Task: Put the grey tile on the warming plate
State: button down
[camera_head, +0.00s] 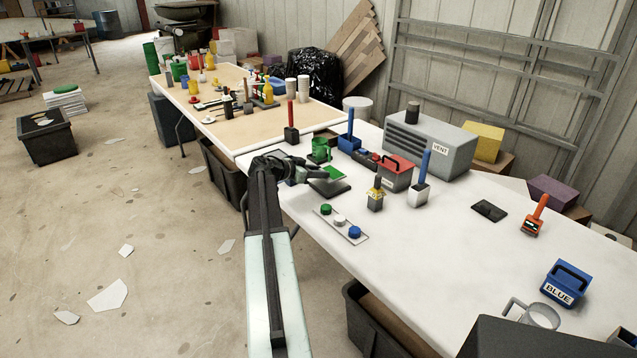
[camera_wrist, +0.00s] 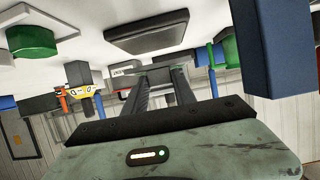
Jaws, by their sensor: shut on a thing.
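My gripper (camera_head: 312,176) is over the near-left part of the white table, at the end of my outstretched arm. It also shows in the wrist view (camera_wrist: 160,76), its fingers shut close around a small grey piece, probably the grey tile, whose outline I cannot make out. A dark flat slab (camera_head: 330,187) lies on the table just beyond and below my fingertips; it shows in the wrist view (camera_wrist: 145,34) too. A similar dark flat pad (camera_head: 488,210) lies farther right. I cannot tell which one is the warming plate.
A panel with green, white and blue buttons (camera_head: 340,222) lies just right of my gripper. The table's front middle is clear.

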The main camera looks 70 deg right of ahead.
aim_at(318, 189)
notch_tip(318, 189, down, 4)
jog(key=b, duration=0.3)
jog(key=shift+b, duration=0.35)
jog(key=shift+r, duration=0.3)
jog(key=shift+f, duration=0.2)
jog(key=c, duration=1)
grip_release()
jog(key=shift+r, duration=0.1)
